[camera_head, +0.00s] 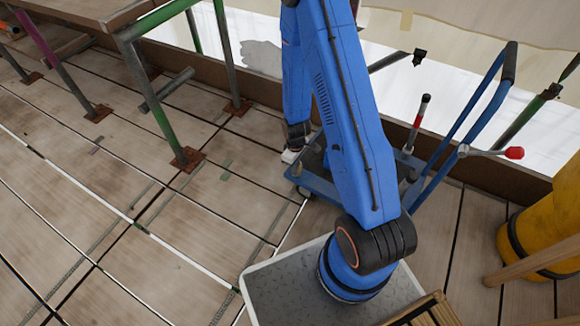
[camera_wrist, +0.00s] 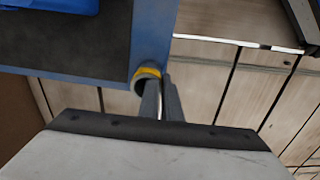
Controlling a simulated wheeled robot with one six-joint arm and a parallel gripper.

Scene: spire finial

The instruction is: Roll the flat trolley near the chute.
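The flat trolley (camera_head: 322,185) has a blue frame, a dark deck and a blue push handle (camera_head: 468,120) with a black grip. It stands behind my arm in the head view, partly hidden by it. In the wrist view its blue frame corner (camera_wrist: 110,72) carries a round socket with a yellow band (camera_wrist: 147,75). My gripper (camera_wrist: 160,84) has its two narrow fingers at this socket, close together with a thin gap. I cannot tell whether they clamp its wall. In the head view the gripper is mostly hidden. A yellow cylinder with a black band (camera_head: 545,225), possibly the chute, stands at right.
A bench on green legs (camera_head: 165,110) stands at upper left, its feet on rusty plates. A brown board (camera_head: 470,165) edges the deck behind the trolley. A red-knobbed lever (camera_head: 514,153) sticks out beside the handle. Planks (camera_head: 130,245) at left are clear. A wooden slatted piece lies bottom right.

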